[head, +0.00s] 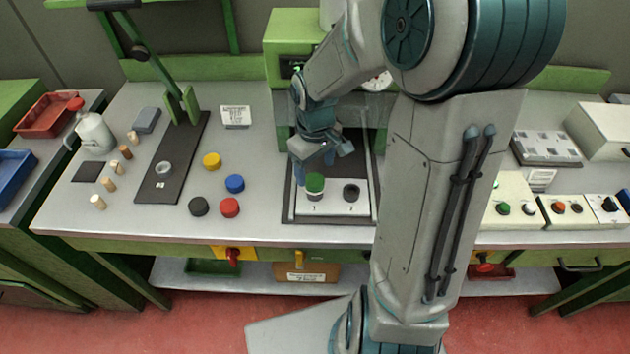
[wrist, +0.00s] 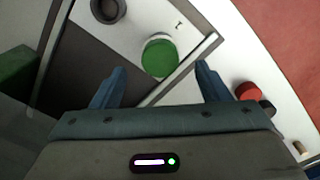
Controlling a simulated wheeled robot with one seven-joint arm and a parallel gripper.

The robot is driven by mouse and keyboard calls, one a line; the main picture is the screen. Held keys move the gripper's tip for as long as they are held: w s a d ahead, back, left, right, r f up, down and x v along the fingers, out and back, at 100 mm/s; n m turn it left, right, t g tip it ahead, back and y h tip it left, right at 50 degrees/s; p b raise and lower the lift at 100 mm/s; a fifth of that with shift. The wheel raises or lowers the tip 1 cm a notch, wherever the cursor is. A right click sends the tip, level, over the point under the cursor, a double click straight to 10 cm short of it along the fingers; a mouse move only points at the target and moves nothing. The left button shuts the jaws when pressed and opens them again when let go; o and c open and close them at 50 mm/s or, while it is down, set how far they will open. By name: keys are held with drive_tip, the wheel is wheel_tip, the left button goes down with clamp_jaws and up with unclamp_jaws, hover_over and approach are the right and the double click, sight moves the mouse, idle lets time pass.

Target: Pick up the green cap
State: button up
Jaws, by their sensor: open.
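The green cap (head: 315,182) sits on a white holder at the position marked 1, in front of the green machine. It also shows in the wrist view (wrist: 160,57), ahead of my fingers and between their lines. My gripper (wrist: 160,82) is open and empty, with one blue finger on each side of the picture. In the head view my gripper (head: 311,176) is just above and behind the cap, pointing down. I cannot tell the exact gap between fingers and cap.
A dark ring (head: 351,193) sits at position 2 beside the cap. A metal frame edge (wrist: 180,68) runs close to the cap. Yellow (head: 211,160), blue (head: 235,183), red (head: 229,207) and black (head: 198,206) caps lie on the table to the left.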

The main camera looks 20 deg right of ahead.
sight(315, 180)
wheel_tip(315, 180, down, 4)
drive_tip(key=shift+f, duration=0.1)
drive_tip(key=shift+c, duration=0.3)
drive_tip(key=c, duration=1)
drive_tip(key=shift+w+r, duration=0.1)
drive_tip(key=shift+r, duration=0.1)
